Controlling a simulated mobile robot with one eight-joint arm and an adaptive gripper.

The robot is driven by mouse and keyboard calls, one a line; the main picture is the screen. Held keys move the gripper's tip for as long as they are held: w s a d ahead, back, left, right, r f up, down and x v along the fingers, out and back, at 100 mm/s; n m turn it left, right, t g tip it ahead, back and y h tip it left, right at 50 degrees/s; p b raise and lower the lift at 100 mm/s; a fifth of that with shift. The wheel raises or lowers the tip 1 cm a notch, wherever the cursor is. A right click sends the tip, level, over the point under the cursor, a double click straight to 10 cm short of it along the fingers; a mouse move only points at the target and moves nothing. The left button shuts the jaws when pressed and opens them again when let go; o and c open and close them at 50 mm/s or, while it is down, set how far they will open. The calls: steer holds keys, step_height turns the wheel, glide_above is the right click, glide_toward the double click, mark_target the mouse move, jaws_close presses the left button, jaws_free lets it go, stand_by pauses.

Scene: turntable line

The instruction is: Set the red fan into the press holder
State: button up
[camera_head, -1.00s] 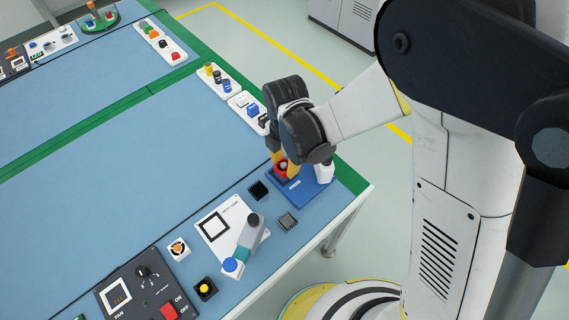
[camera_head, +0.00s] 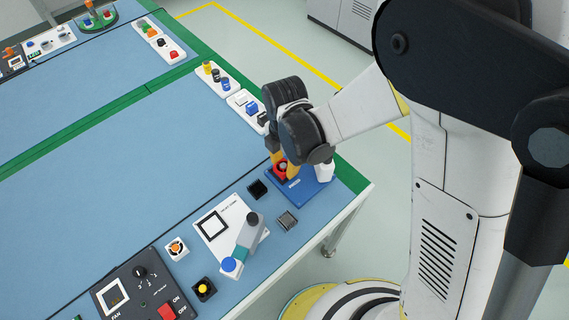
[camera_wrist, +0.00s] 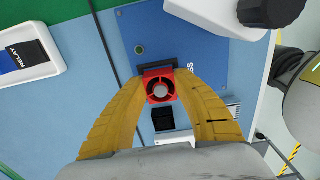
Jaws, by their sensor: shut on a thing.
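The red fan (camera_wrist: 161,88) is a small square frame with a round grey hub. It is held between the yellow fingertips of my gripper (camera_wrist: 160,84). In the head view the fan (camera_head: 281,168) shows as a red patch between the fingers at the blue press base. The press (camera_head: 303,190) is a blue plate with a white and black part at its right. The dark press holder (camera_wrist: 156,67) lies right beside the fan's far edge in the wrist view, partly hidden by the fan and fingers. I cannot tell whether the fan is seated in it.
A black square block (camera_wrist: 163,118) and a grey finned block (camera_head: 287,220) lie near the press. A white tester (camera_head: 231,228) and a dark fan panel (camera_head: 137,288) stand at the front. White trays (camera_head: 213,79) line the green edge. The table's middle is clear.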

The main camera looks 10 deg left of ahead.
steer(key=shift+f, duration=0.2)
steer(key=o, duration=1.1)
step_height(320, 180, up, 12)
steer(key=shift+r, duration=0.1)
